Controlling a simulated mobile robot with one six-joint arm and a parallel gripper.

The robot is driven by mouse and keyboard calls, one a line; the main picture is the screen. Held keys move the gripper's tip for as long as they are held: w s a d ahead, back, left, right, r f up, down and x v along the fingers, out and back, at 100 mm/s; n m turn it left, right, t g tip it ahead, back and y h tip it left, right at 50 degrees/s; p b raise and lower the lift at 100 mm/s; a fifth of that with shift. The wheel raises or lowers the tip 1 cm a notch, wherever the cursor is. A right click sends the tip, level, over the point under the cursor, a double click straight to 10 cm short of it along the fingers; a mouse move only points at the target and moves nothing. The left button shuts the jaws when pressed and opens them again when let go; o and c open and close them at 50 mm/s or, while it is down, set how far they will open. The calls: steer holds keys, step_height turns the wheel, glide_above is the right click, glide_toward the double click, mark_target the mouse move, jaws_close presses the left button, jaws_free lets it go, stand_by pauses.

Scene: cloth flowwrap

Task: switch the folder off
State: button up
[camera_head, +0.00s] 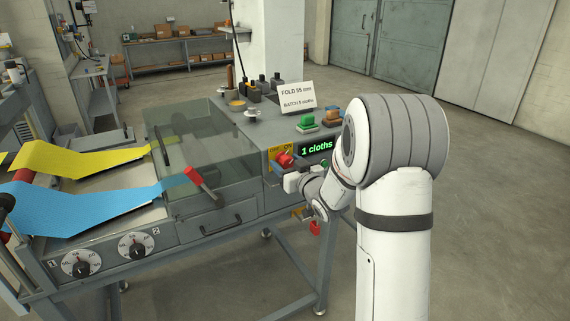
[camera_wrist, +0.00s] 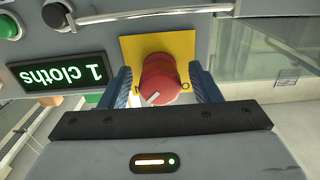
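The folder is a grey machine with a clear cover (camera_head: 205,140). On its front panel is a red rotary switch (camera_head: 285,160) on a yellow plate (camera_head: 272,154) marked OFF and ON. In the wrist view the switch (camera_wrist: 160,80) sits between the two blue fingertips of my gripper (camera_wrist: 161,85), in front of the yellow plate (camera_wrist: 130,46). A white pointer mark shows on the knob's lower left there. The fingers stand on either side of the knob with narrow gaps visible. A green-lit display (camera_head: 317,147) beside it reads "1 cloths".
A green button (camera_wrist: 9,27) and a dark knob (camera_wrist: 56,15) are close by. A metal handle (camera_wrist: 150,14) runs along the panel. A red-handled lever (camera_head: 195,178), yellow cloth (camera_head: 75,158) and blue cloth (camera_head: 80,205) are to the left. A card (camera_head: 297,97) stands on top.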

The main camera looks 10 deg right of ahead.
steer(key=c, duration=0.9)
steer(key=shift+a, duration=0.35)
steer(key=shift+c, duration=0.3)
steer(key=shift+d, duration=0.3)
steer(key=n+b, duration=0.2)
steer(key=b, duration=0.2)
steer(key=shift+f+b, duration=0.4)
steer(key=n+b, duration=0.2)
steer(key=b, duration=0.2)
steer(key=shift+d+n+b, duration=0.1)
steer(key=shift+n+b, duration=0.2)
steer(key=shift+b, duration=0.05)
steer(key=n+b, duration=0.3)
steer(key=b, duration=0.2)
steer(key=shift+n, duration=0.3)
steer(key=n+b, duration=0.4)
steer(key=b, duration=0.1)
steer(key=shift+r+n+b, duration=0.1)
steer(key=shift+n+b, duration=0.2)
steer(key=shift+b, duration=0.05)
steer(key=n+b, duration=0.4)
steer(key=n, duration=0.1)
steer(key=shift+r, duration=0.2)
steer(key=shift+r+b, duration=0.1)
steer(key=shift+b, duration=0.2)
